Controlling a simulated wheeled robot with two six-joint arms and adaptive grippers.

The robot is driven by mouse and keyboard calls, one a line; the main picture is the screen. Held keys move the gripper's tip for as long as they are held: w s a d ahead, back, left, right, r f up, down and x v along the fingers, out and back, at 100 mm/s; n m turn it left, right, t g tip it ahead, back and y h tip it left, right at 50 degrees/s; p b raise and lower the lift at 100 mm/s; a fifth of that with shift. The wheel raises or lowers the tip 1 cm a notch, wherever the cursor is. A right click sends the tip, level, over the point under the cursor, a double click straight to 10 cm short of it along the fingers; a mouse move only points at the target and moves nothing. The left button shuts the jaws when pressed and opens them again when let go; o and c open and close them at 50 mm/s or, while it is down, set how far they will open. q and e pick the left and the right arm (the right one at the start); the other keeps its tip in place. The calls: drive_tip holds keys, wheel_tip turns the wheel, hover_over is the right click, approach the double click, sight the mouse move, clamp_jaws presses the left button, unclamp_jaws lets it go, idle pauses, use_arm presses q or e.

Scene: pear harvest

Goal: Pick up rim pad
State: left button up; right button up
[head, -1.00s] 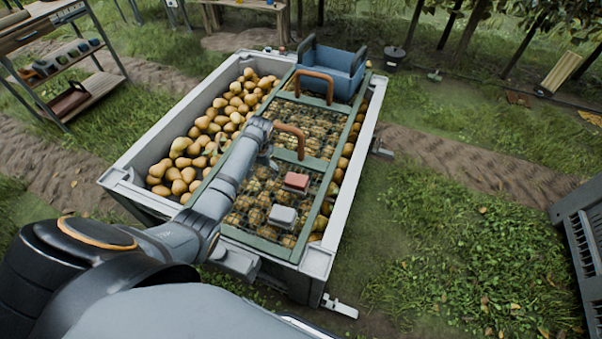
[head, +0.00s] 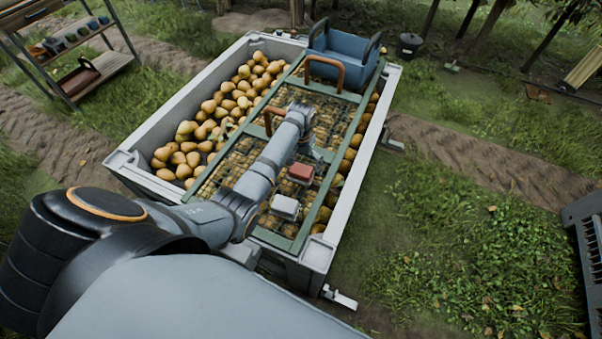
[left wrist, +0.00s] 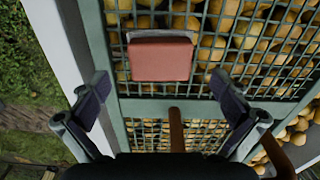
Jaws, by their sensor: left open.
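A red pad (head: 300,173) lies on the mesh lid (head: 243,232) of the pear bin, near its right side. A light grey pad (head: 285,207) lies nearer to me on the same mesh; I cannot tell which is the rim pad. My left gripper (head: 318,152) is above the mesh, just beyond the red pad. In the left wrist view the red pad (left wrist: 160,59) is ahead of the open fingers (left wrist: 160,95), roughly centred between them and not touched. Nothing is between the fingers. My right gripper is out of view.
The bin's pale rim (head: 345,215) surrounds pears (head: 215,115). Brown handles (head: 325,70) stand up from the lid; one (left wrist: 175,130) is close below the fingers in the wrist view. A blue crate (head: 343,62) sits at the far end. Grass lies to the right.

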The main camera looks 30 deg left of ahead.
sight(301, 169)
use_arm(q)
wheel_tip(301, 169, down, 4)
drive_tip(key=shift+r, duration=0.1)
drive_tip(key=c, duration=1.2)
drive_tip(key=r, duration=0.4)
drive_tip(key=shift+w+d+r, duration=0.15)
drive_tip(key=shift+w+d, duration=0.1)
drive_tip(key=shift+d, duration=0.15)
drive_tip(key=w+d+r, duration=0.1)
drive_tip(key=d+r, duration=0.2)
drive_tip(key=d, duration=0.1)
drive_tip(key=w+d+r, duration=0.1)
drive_tip(key=d+r, duration=0.2)
drive_tip(key=d, duration=0.1)
drive_tip(key=w+d+r+b, duration=0.1)
drive_tip(key=w+d+r, duration=0.1)
drive_tip(key=d+r, duration=0.1)
drive_tip(key=shift+w+d, duration=0.1)
drive_tip(key=shift+d, duration=0.6)
drive_tip(key=shift+f, duration=0.1)
